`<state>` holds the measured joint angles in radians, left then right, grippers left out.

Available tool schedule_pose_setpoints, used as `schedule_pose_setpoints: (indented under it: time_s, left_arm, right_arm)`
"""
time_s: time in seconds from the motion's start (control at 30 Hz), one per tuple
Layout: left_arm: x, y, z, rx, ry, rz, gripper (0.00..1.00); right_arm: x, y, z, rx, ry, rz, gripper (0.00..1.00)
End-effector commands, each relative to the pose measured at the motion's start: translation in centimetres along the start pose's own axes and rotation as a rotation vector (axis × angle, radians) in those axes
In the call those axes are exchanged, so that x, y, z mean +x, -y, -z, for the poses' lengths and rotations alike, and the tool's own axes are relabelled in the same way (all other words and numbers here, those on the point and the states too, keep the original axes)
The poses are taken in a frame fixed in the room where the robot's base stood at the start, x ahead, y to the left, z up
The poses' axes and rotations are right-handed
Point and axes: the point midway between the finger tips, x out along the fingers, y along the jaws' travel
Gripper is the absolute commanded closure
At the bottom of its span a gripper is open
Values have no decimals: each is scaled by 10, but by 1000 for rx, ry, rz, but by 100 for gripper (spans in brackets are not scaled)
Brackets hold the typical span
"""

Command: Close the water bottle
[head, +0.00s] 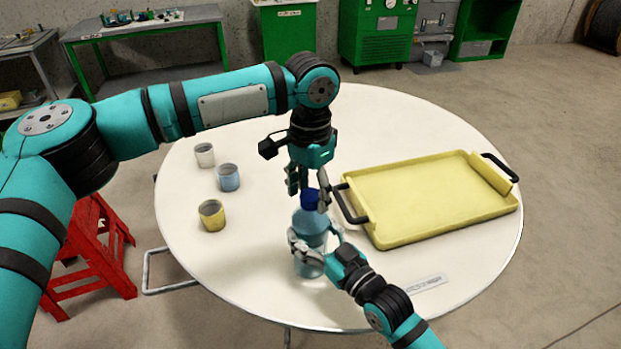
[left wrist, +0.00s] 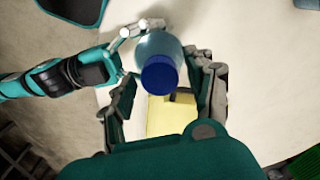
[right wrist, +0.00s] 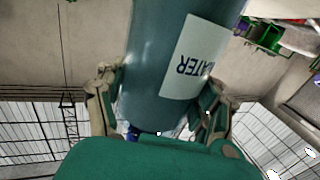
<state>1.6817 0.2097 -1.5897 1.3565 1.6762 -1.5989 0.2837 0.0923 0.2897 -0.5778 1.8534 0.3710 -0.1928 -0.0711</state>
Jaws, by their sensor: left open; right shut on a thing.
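The water bottle (head: 311,228) is blue-grey and looks upright at the front middle of the round table. A dark blue cap (head: 309,198) is at its top; it also shows in the left wrist view (left wrist: 160,77). I cannot tell how tightly it sits. My right gripper (head: 316,243) is shut around the bottle's body; the right wrist view shows the bottle (right wrist: 180,65) with its white label between the fingers. My left gripper (head: 308,190) points down from above, open, with its fingers on either side of the cap (left wrist: 165,95).
A yellow tray (head: 380,239) with black handles lies on the right of the table (head: 265,120). A white cup (head: 204,160), a blue cup (head: 221,185) and a yellow cup (head: 204,222) stand on the left. A red stool (head: 95,255) stands beside the table.

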Motion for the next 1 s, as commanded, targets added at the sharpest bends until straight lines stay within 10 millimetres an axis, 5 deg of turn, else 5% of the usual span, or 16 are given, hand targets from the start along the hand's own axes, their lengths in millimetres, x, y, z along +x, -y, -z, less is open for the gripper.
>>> schedule_pose_setpoints:
  time_s: [0.27,0.7,0.9,0.93,1.0]
  left_arm:
    - [1,0,0,0,-1,0,45]
    - [1,0,0,0,-1,0,100]
    - [1,0,0,6,-1,0,100]
    - [1,0,0,6,-1,0,63]
    - [1,0,0,6,-1,0,54]
  right_arm:
    - [0,0,0,0,0,0,100]
    - [0,0,0,0,0,0,100]
    - [0,0,0,0,0,0,100]
    - [0,0,0,0,0,0,100]
    - [0,0,0,0,0,0,100]
